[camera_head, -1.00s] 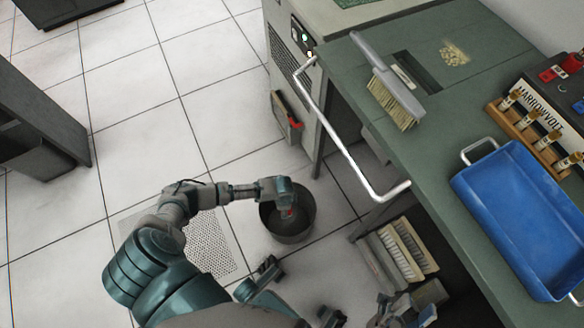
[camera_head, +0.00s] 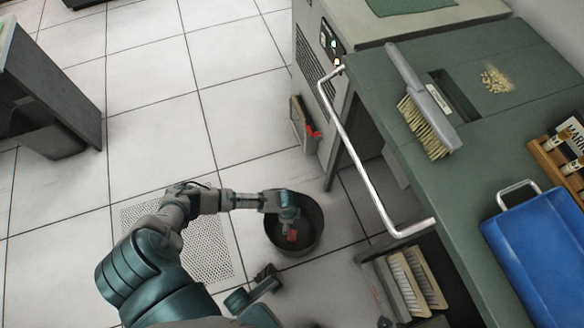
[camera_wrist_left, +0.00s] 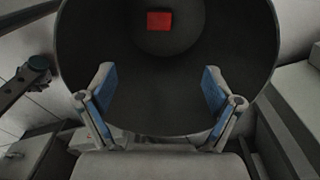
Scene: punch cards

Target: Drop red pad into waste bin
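The waste bin (camera_head: 314,240) is a dark round bucket standing on the tiled floor, left of the green bench. My left gripper (camera_head: 289,218) is over its mouth. In the left wrist view my left gripper (camera_wrist_left: 156,92) is open, with its two blue-lined fingers wide apart and nothing between them. The red pad (camera_wrist_left: 159,21) shows beyond the fingers, inside the bin (camera_wrist_left: 240,60) and against its round floor, apart from the gripper. It also shows in the head view as a small red patch (camera_head: 292,236) below the gripper.
The green bench (camera_head: 480,170) at the right carries a brush (camera_head: 425,105) and a blue tray (camera_head: 550,260). A metal rail (camera_head: 352,150) runs along its edge near the bin. Brushes (camera_head: 415,280) stand below. Tiled floor at the left is mostly free.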

